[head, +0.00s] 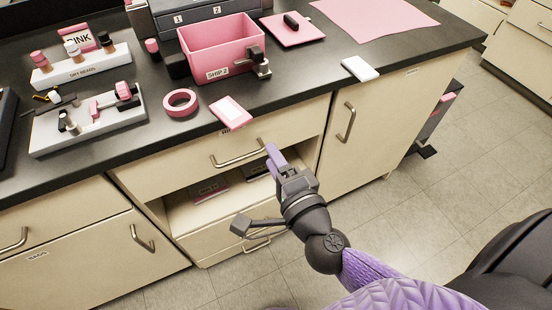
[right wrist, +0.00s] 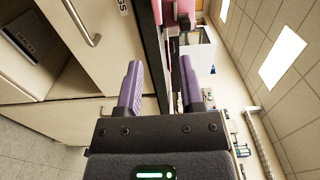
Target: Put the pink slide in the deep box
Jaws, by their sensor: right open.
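A small flat pink piece with a white panel (head: 231,112), which looks like the pink slide, lies at the counter's front edge. A deep, open-topped pink box (head: 200,60) labelled "SHIP 2" stands behind it; its floor shows no clear contents. My right gripper (head: 272,154) is open and empty, in front of the drawer fronts and nearer to me than the pink piece. In the right wrist view its two purple fingers (right wrist: 160,68) stand apart with nothing between them. My left gripper is not in view.
A pink tape ring (head: 180,102) lies left of the pink piece. A white block (head: 360,68) lies to the right. Instruments on a white base (head: 88,130) stand at the left. A drawer handle (head: 238,158) juts out near my right gripper. The counter's right part is mostly clear.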

